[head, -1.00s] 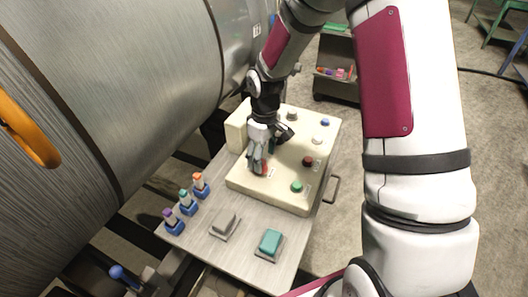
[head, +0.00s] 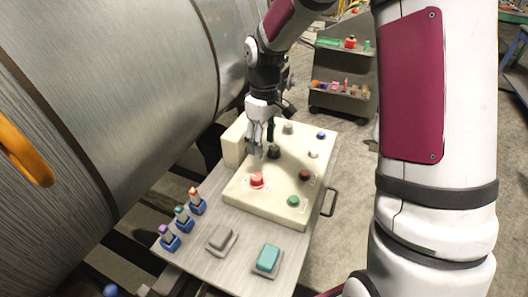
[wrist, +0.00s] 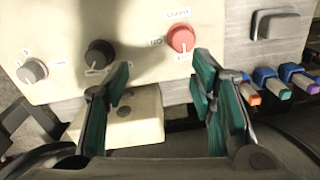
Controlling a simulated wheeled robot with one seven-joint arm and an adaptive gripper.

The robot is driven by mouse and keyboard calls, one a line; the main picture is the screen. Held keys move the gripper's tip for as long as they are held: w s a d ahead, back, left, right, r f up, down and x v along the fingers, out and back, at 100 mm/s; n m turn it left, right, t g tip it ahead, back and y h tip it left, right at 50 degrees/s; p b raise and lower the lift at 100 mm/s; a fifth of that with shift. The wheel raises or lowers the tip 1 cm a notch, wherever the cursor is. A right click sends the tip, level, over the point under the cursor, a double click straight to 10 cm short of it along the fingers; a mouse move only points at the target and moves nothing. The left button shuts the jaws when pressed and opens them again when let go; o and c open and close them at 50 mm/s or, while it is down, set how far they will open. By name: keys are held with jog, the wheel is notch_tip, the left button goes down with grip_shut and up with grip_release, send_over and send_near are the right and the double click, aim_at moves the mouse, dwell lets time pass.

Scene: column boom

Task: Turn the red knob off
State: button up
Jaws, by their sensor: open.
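The red knob (head: 257,180) stands on the left front part of the cream control panel (head: 262,204). It also shows in the wrist view (wrist: 181,39), top centre, with small labels around it that are too blurred to read surely. My gripper (head: 256,150) is behind and above the red knob in the head view. In the wrist view my gripper (wrist: 163,72) has its two teal-padded fingers spread wide with nothing between them. The knob lies beyond the fingertips, nearer the right finger, and is not touched.
A black knob (head: 274,152), dark red knob (head: 304,175) and green knob (head: 293,201) share the panel. A large metal cylinder (head: 130,90) stands close on the left.

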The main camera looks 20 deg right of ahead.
notch_tip(320, 180, up, 2)
jog(key=shift+w+d+r, duration=0.1)
jog(key=shift+w+r, duration=0.05)
dwell(0.5)
jog(key=s+r+m+t+h, duration=0.1)
jog(key=s+r+m+t, duration=0.2)
jog(key=s+r, duration=1.05)
jog(key=s+a+r+m+t, duration=0.1)
jog(key=s+r+m+t, duration=0.1)
jog(key=s, duration=1)
jog(key=shift+a+r+m+y, duration=0.35)
jog(key=shift+r+m, duration=0.2)
jog(key=shift+m, duration=0.35)
